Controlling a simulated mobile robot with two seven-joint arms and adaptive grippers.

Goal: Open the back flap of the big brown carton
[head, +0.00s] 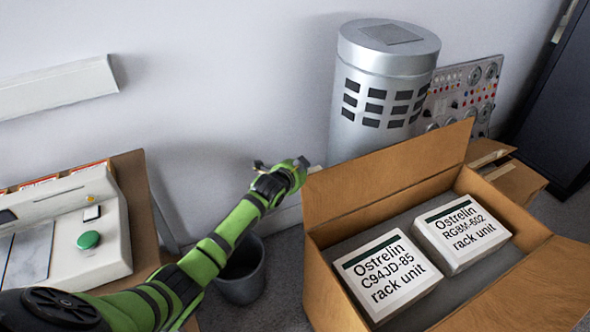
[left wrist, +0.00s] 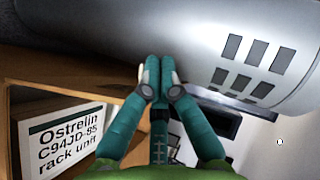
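The big brown carton (head: 338,285) stands at the lower right of the head view. Its back flap (head: 395,178) stands up along the back edge, and its front right flap (head: 540,292) is spread outward. Two white Ostrelin boxes lie inside, C94JD-85 (head: 388,272) and RG8M-602 (head: 460,232). My left gripper (head: 304,164) is beside the upper left corner of the back flap. In the left wrist view its fingers (left wrist: 160,68) are together with nothing visible between them, and the flap (left wrist: 75,78) is to their left. I cannot tell whether they touch it. My right gripper is not in view.
A silver cylinder (head: 382,95) stands close behind the flap, with an instrument panel (head: 465,92) beside it. A grey bin (head: 242,275) is on the floor below my left arm. A machine with a green button (head: 89,240) is at the left.

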